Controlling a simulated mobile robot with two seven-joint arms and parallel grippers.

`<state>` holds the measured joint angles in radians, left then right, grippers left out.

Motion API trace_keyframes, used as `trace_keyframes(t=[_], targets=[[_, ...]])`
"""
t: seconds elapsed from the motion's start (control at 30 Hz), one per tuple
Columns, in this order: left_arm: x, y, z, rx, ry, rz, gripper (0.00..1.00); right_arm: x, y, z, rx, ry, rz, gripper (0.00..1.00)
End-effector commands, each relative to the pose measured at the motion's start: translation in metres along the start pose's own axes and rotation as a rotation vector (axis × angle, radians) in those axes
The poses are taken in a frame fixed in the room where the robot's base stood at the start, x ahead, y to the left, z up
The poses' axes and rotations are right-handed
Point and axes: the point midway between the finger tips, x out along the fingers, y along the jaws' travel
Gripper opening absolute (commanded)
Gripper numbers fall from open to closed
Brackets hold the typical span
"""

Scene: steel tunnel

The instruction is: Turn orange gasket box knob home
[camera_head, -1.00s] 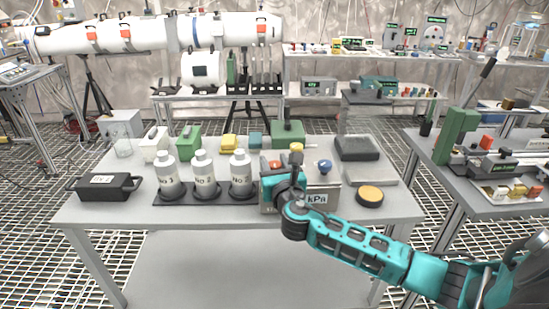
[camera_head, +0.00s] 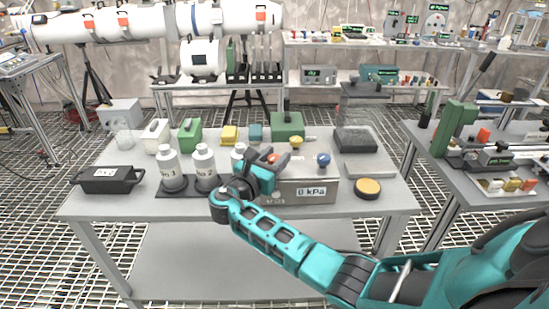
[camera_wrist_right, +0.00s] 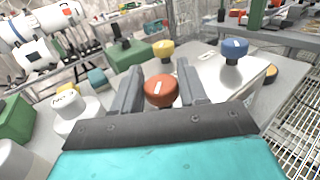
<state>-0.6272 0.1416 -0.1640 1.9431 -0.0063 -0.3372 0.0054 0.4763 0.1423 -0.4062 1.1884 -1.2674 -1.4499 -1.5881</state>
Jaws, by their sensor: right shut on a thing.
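The gasket box (camera_head: 290,192) is a grey case on the table, its front display reading "0 kPa". Its orange knob (camera_head: 273,158) is on the top left, partly hidden by my right gripper (camera_head: 267,164). In the right wrist view the orange knob (camera_wrist_right: 161,92) sits between the two dark fingers, which are shut on it. A white mark shows on its top, tilted slightly. The yellow knob (camera_wrist_right: 163,49) is beyond the fingers and the blue knob (camera_wrist_right: 234,52) is to the right, both clear of the gripper. My left gripper is not in view.
White bottles (camera_head: 170,170) stand in a dark rack close left of my gripper. A black case (camera_head: 108,180) lies further left. Green, yellow and white boxes stand behind. A yellow-topped disc (camera_head: 367,188) and a grey plate (camera_head: 369,168) lie right of the gasket box.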

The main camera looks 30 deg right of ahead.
Motion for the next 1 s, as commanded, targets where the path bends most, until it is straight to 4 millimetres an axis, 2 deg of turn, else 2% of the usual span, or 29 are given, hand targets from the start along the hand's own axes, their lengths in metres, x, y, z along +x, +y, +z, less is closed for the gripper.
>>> trace_keyframes(t=[0.67, 0.7, 0.87, 1.0], targets=[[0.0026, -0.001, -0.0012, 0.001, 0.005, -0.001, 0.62, 0.0005, 0.0, 0.0006, 0.002, -0.001, -0.057, 0.12], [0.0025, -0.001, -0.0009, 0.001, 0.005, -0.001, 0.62, 0.0006, 0.0, 0.0006, 0.002, -0.001, -0.057, 0.46], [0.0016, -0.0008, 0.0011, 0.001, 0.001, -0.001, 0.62, 0.0006, -0.0001, 0.0004, 0.002, 0.0, -0.057, 0.61], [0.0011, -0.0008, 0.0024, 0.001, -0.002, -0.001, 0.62, 0.0006, -0.0001, 0.0003, 0.001, 0.0, -0.057, 0.62]])
